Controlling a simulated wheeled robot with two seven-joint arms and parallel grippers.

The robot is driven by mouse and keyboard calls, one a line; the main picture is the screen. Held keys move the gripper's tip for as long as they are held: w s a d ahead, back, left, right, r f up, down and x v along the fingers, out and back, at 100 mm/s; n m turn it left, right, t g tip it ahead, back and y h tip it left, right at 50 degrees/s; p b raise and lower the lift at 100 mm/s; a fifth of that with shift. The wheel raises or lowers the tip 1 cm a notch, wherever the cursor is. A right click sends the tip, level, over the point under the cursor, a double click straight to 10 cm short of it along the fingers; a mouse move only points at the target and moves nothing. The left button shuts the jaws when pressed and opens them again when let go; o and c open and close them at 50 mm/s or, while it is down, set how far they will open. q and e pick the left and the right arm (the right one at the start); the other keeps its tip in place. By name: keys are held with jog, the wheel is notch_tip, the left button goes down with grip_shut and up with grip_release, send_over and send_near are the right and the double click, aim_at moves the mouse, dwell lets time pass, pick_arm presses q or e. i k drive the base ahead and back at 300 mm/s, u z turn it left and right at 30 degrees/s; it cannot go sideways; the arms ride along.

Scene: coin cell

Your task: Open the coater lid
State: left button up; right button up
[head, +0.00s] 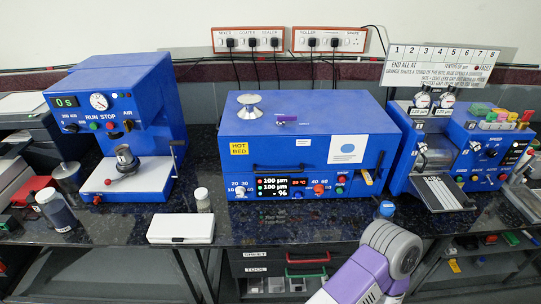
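The coater (300,145) is the wide blue machine in the middle of the bench, with a yellow HOT BED label on its front. Its blue lid (325,110) looks shut, lying flat over the body. A dark bar handle (290,168) runs along the front, above the display. A silver knob-like piece and a small purple piece sit on top. One of my arms, purple and white, comes in from the bottom, right of centre, and its grey rounded joint is in front of the bench edge. Neither gripper shows in the head view.
A blue press-like machine (130,115) stands left, and a blue roller machine (455,150) stands right. A white flat box (181,230) and a small vial (202,200) lie in front. A blue-capped jar (387,209) stands near the bench edge. Drawers are below.

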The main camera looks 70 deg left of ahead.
aim_at(333, 130)
jog(key=u, duration=2.2)
